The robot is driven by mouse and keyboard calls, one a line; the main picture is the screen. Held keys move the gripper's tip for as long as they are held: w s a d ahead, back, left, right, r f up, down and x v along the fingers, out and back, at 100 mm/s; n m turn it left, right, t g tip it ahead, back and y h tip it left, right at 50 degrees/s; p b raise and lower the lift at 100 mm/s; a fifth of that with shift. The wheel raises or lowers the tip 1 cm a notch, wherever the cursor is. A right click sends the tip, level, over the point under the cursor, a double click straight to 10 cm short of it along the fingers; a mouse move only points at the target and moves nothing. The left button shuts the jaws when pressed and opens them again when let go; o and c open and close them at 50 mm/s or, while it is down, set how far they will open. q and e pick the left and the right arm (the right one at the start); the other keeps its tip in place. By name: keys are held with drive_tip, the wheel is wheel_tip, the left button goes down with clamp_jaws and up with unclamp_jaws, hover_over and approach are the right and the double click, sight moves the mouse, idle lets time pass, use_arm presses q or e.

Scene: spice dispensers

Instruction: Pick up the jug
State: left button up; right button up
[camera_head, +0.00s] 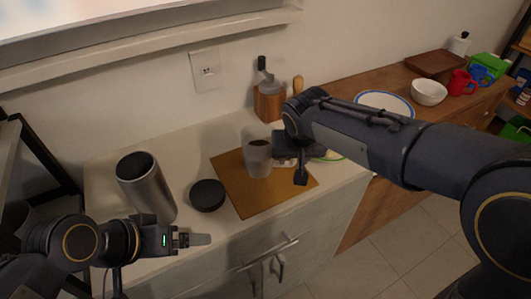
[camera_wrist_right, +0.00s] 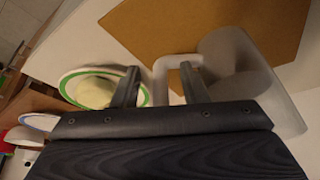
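The jug (camera_head: 257,158), grey and slightly see-through with a handle, stands upright on a tan board (camera_head: 230,178). In the right wrist view the jug (camera_wrist_right: 238,70) is at the right, its squarish handle (camera_wrist_right: 162,78) pointing left. My right gripper (camera_head: 285,162) is beside the jug, on the handle's side. Its fingers (camera_wrist_right: 158,88) are apart, with the handle's outer bar appearing between them and one finger at the handle's opening; contact is unclear. My left gripper (camera_head: 186,239) is at the counter's front edge, away from the jug; its finger spacing is unclear.
A steel cylinder (camera_head: 147,187) and a black round object (camera_head: 207,195) stand left of the board. A green-rimmed plate (camera_wrist_right: 72,88) with something pale on it lies near my right gripper. A wooden utensil block (camera_head: 268,103) stands at the wall. A white bowl (camera_head: 429,92) is farther right.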

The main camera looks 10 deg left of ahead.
clamp_jaws()
drive_tip(key=shift+r, duration=0.2)
idle(0.3)
drive_tip(key=shift+r, duration=0.7)
drive_tip(key=s+d+r, duration=0.3)
drive_tip(key=s+r, duration=0.8)
drive_tip(key=s, duration=0.2)
drive_tip(key=shift+s+d, duration=0.2)
drive_tip(key=shift+d, duration=0.1)
